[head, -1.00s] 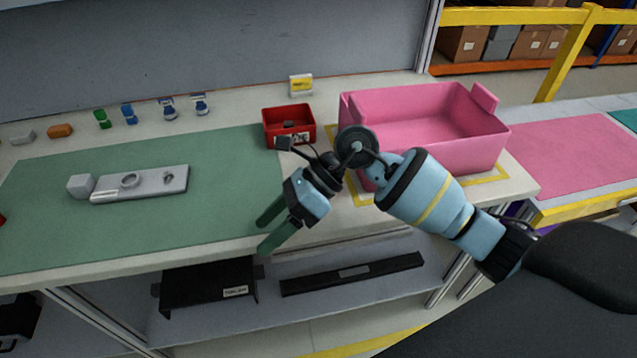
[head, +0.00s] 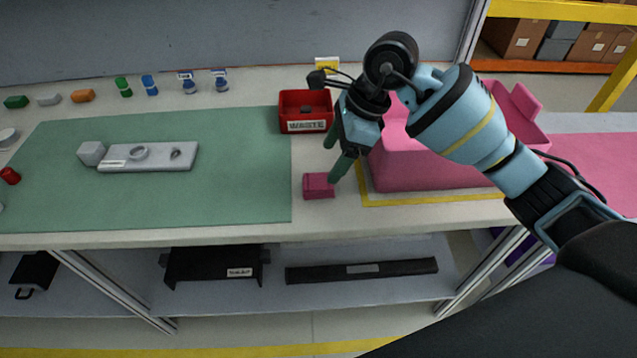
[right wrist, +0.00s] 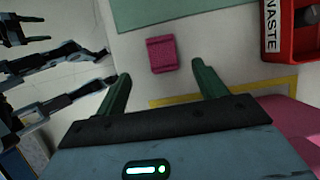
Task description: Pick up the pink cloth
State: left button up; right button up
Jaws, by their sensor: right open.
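The pink cloth (head: 318,187) is a small folded dark-pink square. It lies on the pale bench top, just right of the green mat (head: 240,200), near the front edge. In the right wrist view the cloth (right wrist: 162,54) lies ahead of and between the fingertips. My right gripper (head: 333,160) is open and empty. Its green fingers point down beside and behind the cloth in the head view. Whether a finger touches the cloth I cannot tell, though the right wrist view (right wrist: 160,80) shows a gap. My left gripper does not show in the head view.
A red waste bin (head: 306,112) stands behind the cloth. A large pink crate (head: 410,170) stands to the right inside a yellow outline. A grey module (head: 150,158) lies on the green mat, with small coloured parts along the back. Free bench top lies around the cloth.

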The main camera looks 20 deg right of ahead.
aim_at(316, 180)
jog(key=shift+x, duration=3.4)
jog(key=shift+w+d, duration=0.1)
jog(key=shift+w, duration=0.05)
jog(key=c, duration=1.1)
jog(key=shift+r, duration=0.6)
notch_tip(316, 180, up, 2)
jog(key=shift+r, duration=0.1)
jog(key=s+a, duration=0.3)
jog(key=a, duration=0.1)
jog(key=s+a+r, duration=0.1)
jog(key=s+a, duration=0.2)
jog(key=s, duration=0.1)
jog(key=s+a, duration=0.4)
jog(key=shift+a+r+b, duration=0.25)
jog(key=shift+a+b, duration=0.1)
jog(key=shift+b, duration=0.05)
